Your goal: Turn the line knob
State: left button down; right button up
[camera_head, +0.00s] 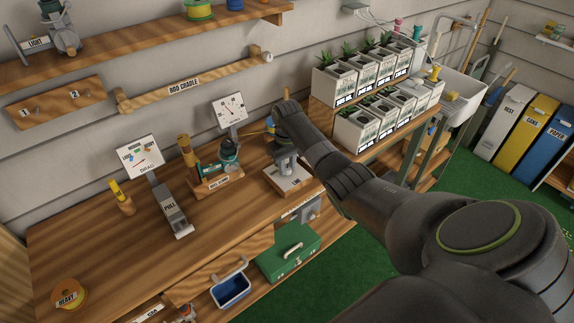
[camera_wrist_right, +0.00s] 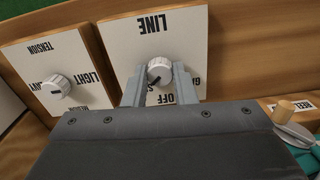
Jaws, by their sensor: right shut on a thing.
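The line knob (camera_wrist_right: 159,69) is a small white round knob on a white, wood-backed panel (camera_wrist_right: 121,38) marked LINE. The lettering appears upside down in the right wrist view. OFF shows just below the knob, and other words are partly covered by the fingers. My right gripper (camera_wrist_right: 159,87) is shut on the knob, one grey finger on each side. In the head view my right gripper (camera_head: 285,158) reaches down onto the panel (camera_head: 293,180) on the workbench; the knob is hidden there. My left gripper is not in view.
A TENSION panel with a similar white knob (camera_wrist_right: 55,87) sits beside the line panel. Potted plants (camera_head: 355,130) stand to the right. The front left bench top (camera_head: 120,260) is mostly clear.

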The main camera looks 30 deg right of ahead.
jog(key=n+p, duration=0.1)
jog(key=n, duration=0.2)
jog(key=shift+r+n+p, duration=0.15)
jog(key=shift+n+p, duration=0.25)
jog(key=n, duration=0.2)
jog(key=shift+n+p, duration=0.3)
jog(key=shift+p, duration=0.05)
jog(key=shift+n, duration=1.6)
jog(key=shift+w, duration=0.1)
jog(key=o, duration=1)
